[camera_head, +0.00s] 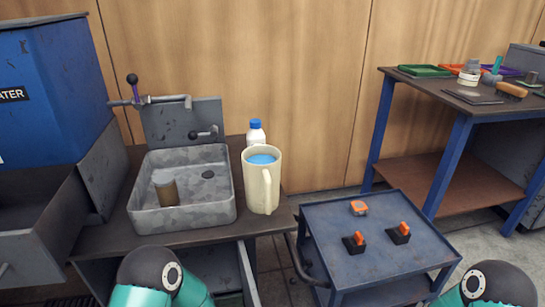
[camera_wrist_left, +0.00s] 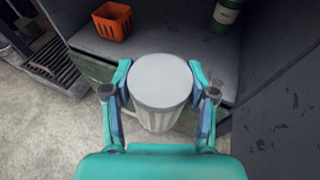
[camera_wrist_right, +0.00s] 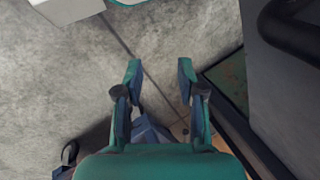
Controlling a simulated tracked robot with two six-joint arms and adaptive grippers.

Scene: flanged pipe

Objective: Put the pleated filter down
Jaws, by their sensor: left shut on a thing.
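The pleated filter (camera_wrist_left: 160,112) is a pale grey cylinder with a flat round top and ribbed sides. My left gripper (camera_wrist_left: 160,72) is shut on it, one finger on each side, in the left wrist view. The filter is in front of a grey shelf (camera_wrist_left: 145,48) inside a cabinet; I cannot tell whether it touches anything below. My right gripper (camera_wrist_right: 160,70) is open and empty above the grey floor in the right wrist view. The head view shows only parts of my arms at the bottom edge, neither gripper.
An orange basket (camera_wrist_left: 112,21) and a green bottle (camera_wrist_left: 226,14) stand on the shelf. In the head view, a metal sink (camera_head: 185,217) holds a small cylinder (camera_head: 165,190), beside a cream jug (camera_head: 262,190). A blue cart (camera_head: 350,220) stands right.

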